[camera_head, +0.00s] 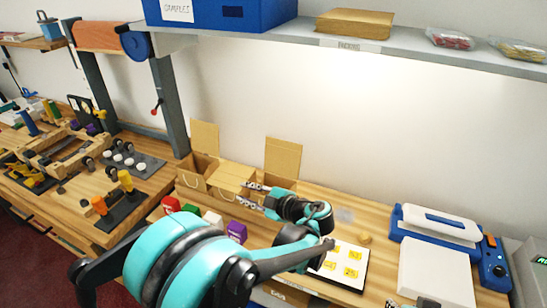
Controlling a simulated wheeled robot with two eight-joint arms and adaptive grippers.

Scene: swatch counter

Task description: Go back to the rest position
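My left arm, teal and black, comes in from the bottom left and reaches over the counter. Its gripper (241,193) points left, in front of the open cardboard boxes. Its two grey fingers are spread apart, with nothing seen between them. Colored blocks stand at the counter's front, to the left below the gripper: a red one (171,204), a green one, a white one and a purple one (237,232). A white board with yellow swatches (357,256) lies to the right, partly hidden by my arm.
Open cardboard boxes (194,183) with raised lids stand at the back wall. A blue and white machine (440,228) and a white flat box (435,271) are at right. A shelf (390,48) with a blue bin hangs above. A cluttered workbench (91,231) is at left.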

